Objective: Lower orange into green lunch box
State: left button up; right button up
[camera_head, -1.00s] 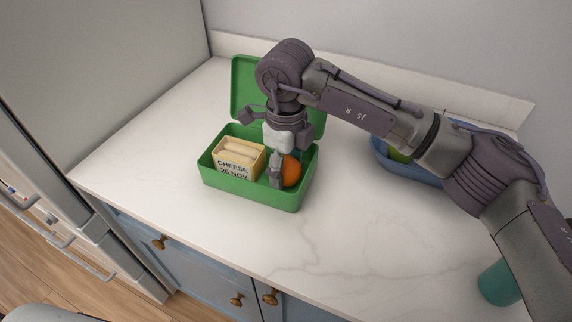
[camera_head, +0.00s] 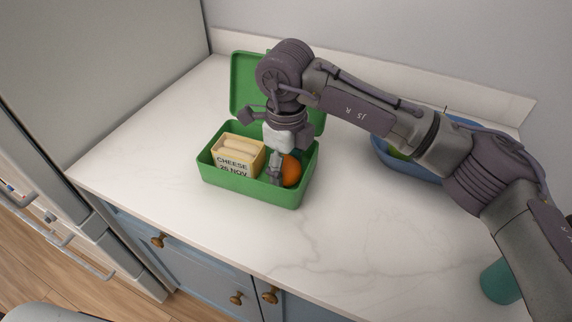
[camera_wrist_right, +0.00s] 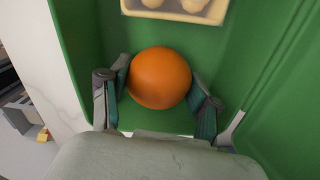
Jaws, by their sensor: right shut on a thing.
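The green lunch box (camera_head: 250,190) stands open on the white counter, its lid raised at the back. The orange (camera_head: 291,171) is inside the box's right part, below the rim. My right gripper (camera_head: 283,172) reaches down into the box and is shut on the orange. In the right wrist view the orange (camera_wrist_right: 160,78) sits between the two fingers of my right gripper (camera_wrist_right: 158,97), with the green floor around it. Whether the orange touches the floor I cannot tell. My left gripper is not in view.
A box labelled "CHEESE 25 NOV" (camera_head: 237,157) fills the left part of the lunch box. A blue bowl (camera_head: 383,158), partly hidden by my arm, stands at the right. A teal cup (camera_head: 498,283) is near the right edge. The counter front is clear.

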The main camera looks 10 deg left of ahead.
jog(key=o, duration=1.3)
